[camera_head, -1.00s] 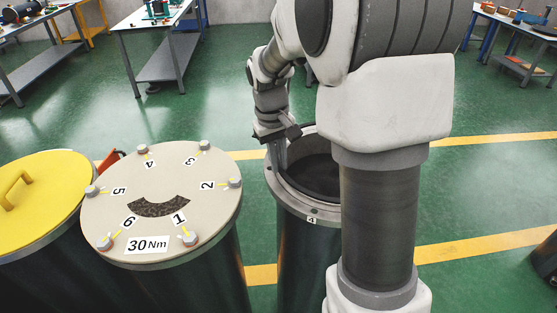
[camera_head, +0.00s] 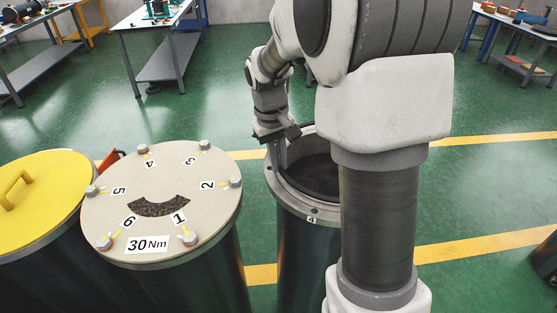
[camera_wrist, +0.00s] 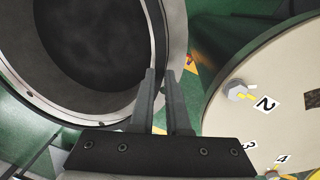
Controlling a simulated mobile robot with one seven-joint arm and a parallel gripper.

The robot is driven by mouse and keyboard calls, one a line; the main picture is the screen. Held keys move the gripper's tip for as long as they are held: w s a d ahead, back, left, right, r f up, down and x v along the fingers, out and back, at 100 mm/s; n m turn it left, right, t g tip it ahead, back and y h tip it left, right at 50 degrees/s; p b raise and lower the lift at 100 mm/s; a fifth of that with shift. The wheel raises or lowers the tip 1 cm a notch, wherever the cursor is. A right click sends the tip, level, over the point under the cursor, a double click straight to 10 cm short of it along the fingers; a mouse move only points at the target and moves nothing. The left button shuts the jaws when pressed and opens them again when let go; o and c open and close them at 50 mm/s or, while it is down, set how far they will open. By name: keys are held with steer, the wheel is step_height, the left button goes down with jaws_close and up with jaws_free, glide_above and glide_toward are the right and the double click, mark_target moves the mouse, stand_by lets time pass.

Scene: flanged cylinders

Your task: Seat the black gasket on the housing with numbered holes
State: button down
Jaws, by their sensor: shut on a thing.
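The housing is an open dark cylinder with a grey flange (camera_head: 292,203) that has small holes; one tag reads 4. Its flange also shows in the wrist view (camera_wrist: 176,45). My gripper (camera_head: 281,160) points down at the left part of this flange. In the wrist view my gripper's fingers (camera_wrist: 159,85) are at the flange edge, shut on the black gasket (camera_wrist: 155,35), a thin dark ring along the flange's inner side. The gasket is hard to separate from the dark interior, and I cannot tell whether it lies flat. My arm hides the housing's right side.
A beige lid (camera_head: 200,215) with numbered bolts and a 30 Nm label covers the cylinder just left of the housing. A yellow lid (camera_head: 50,210) with a handle is farther left. Workbenches (camera_head: 160,22) stand at the back. Green floor is free behind the cylinders.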

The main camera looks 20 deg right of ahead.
steer(key=shift+f+h+b, duration=0.3)
steer(key=shift+f+b, duration=0.55)
steer(key=shift+f, duration=0.25)
stand_by(3.9)
steer(key=c, duration=0.8)
jaws_free()
steer(key=shift+a, duration=0.1)
steer(key=shift+a+r+p, duration=0.15)
steer(key=shift+r+p, duration=0.7)
steer(key=shift+r, duration=0.3)
steer(key=shift+a+r+p, duration=0.2)
steer(key=shift+r+p, duration=0.7)
steer(key=shift+r, duration=0.3)
steer(key=shift+a+r+p, duration=0.15)
steer(key=shift+r+p, duration=0.7)
steer(key=shift+r, duration=0.3)
